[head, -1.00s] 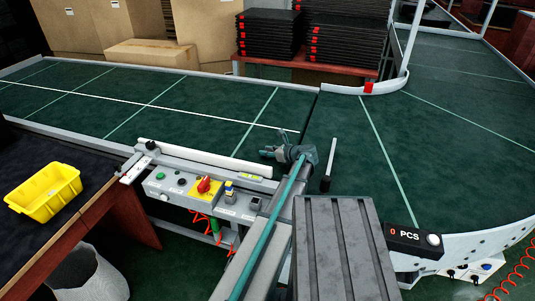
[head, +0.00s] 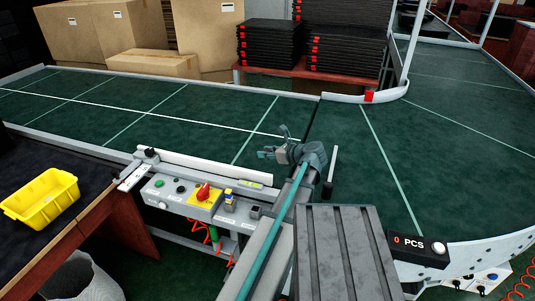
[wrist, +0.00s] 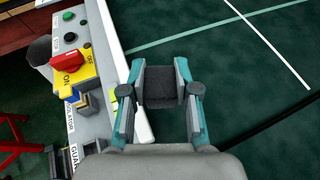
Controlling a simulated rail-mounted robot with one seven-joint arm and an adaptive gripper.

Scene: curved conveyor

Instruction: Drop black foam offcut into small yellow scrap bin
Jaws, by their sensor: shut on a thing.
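The black foam offcut (wrist: 160,88) is a small dark block between the two fingertips of my gripper (wrist: 160,80) in the wrist view. My gripper is shut on it, with a pad against each side. In the head view my gripper (head: 272,154) is above the green belt near its front edge, and the foam is hard to make out there. The small yellow scrap bin (head: 42,213) stands on the dark bench at the far left, well away from my gripper. Its open top faces up.
A control panel (head: 190,200) with a red switch and a pale rail (head: 205,167) lie between my gripper and the bench (head: 85,205). A pale post (head: 331,165) stands right of my wrist. Cardboard boxes and black stacks (head: 268,50) stand behind the green belt (head: 100,105).

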